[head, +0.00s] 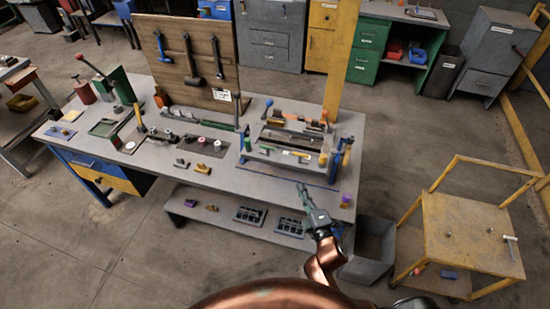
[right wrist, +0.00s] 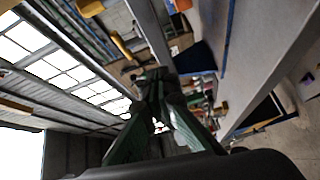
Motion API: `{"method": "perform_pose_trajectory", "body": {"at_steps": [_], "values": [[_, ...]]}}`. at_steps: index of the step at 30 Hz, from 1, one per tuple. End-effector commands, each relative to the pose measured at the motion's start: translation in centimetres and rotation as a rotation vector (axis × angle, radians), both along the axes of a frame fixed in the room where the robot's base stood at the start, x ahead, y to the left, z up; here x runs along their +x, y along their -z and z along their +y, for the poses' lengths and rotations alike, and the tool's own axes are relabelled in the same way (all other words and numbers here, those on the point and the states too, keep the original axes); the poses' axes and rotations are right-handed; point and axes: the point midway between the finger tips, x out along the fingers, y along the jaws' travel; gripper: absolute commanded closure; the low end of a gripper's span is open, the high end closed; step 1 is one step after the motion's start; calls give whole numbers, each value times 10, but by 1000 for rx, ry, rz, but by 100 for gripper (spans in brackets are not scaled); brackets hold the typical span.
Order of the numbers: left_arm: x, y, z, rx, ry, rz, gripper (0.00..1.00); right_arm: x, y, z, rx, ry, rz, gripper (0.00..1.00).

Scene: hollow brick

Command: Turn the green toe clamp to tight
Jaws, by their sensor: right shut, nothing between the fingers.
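My right gripper (head: 304,192) is shut and empty in front of the workbench's front edge, right of its middle. In the right wrist view its dark green fingers (right wrist: 157,78) come together at the tips with nothing between them. A fixture (head: 285,150) with rails and coloured parts stands on the right part of the bench, beyond the gripper and apart from it. A small green part (head: 247,145) at the fixture's left front looks like the green toe clamp. It is too small to tell how it is turned. My left gripper is not in view.
The grey workbench (head: 230,180) holds a pegboard (head: 185,60) with hanging tools and several small parts. A purple-topped part (head: 346,200) stands at its right front corner. A grey bin (head: 370,250) and a yellow cart (head: 470,235) stand at right. Floor is clear at front left.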

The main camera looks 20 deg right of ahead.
Motion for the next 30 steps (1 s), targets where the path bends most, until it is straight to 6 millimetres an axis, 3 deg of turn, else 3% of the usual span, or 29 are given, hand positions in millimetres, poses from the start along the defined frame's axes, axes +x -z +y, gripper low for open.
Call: {"method": "perform_pose_trajectory", "body": {"at_steps": [3, 8, 14, 26, 30], "values": [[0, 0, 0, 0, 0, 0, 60, 8, -14, 35, -137, -98, -99, 100], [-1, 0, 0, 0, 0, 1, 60, 12, -24, 59, -219, -159, -167, 100], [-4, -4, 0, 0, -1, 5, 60, 32, -30, 66, -228, -165, -176, 100], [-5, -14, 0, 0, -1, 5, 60, 111, -41, 81, -224, -164, -173, 100], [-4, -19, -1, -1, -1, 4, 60, 126, -45, 67, -226, -164, -172, 100]]}}
